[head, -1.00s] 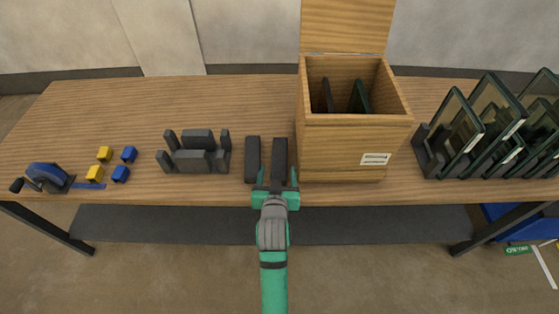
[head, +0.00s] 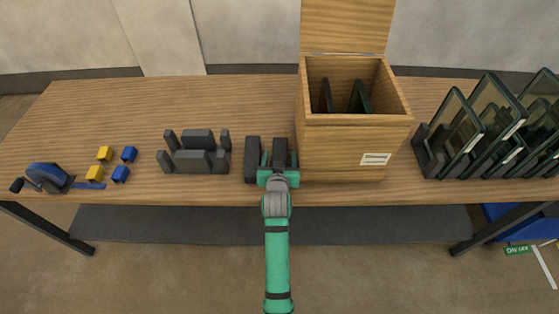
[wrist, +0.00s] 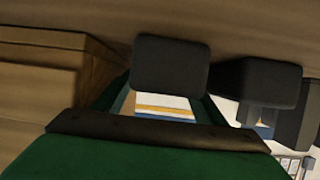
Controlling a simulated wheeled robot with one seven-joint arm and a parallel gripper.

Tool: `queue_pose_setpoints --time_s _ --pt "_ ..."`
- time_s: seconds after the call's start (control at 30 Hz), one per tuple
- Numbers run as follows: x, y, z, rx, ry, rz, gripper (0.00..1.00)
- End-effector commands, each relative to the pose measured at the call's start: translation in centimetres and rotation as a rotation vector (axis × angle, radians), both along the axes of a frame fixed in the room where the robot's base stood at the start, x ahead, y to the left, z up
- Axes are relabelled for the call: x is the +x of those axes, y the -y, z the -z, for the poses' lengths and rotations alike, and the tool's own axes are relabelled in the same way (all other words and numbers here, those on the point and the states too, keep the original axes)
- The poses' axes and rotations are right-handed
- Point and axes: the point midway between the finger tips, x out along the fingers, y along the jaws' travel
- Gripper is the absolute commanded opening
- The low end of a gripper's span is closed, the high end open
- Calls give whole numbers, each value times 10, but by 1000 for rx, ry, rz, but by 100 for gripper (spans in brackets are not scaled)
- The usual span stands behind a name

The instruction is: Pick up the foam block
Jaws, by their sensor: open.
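Two dark grey blocks stand side by side near the table's front edge, left of the wooden box. The right one (head: 280,146), the likely foam block, is at my gripper (head: 279,160). The other block (head: 252,158) stands just left of it. My gripper is open, with one green finger on each side of the right block; whether they touch it is unclear. In the wrist view, this block (wrist: 170,63) shows between the green fingers (wrist: 166,92), and the other block (wrist: 258,80) is to the right. The right block's near end is hidden in the head view.
The open wooden box (head: 343,148) with dark panels inside stands close on the right. A dark slotted holder (head: 196,160) is to the left. Farther left are yellow and blue cubes and a blue tool (head: 47,178). Glass panels (head: 490,110) stand in a rack at the right.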

Motion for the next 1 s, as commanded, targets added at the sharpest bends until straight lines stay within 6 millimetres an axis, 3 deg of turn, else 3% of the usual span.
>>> queue_pose_setpoints --time_s 0.2,0.4,0.77,1.0 --pt "1 0 0 0 0 0 65" --pt "0 0 0 0 0 0 21" --pt "1 0 -3 0 1 0 21" --pt "1 0 -25 0 3 0 21"
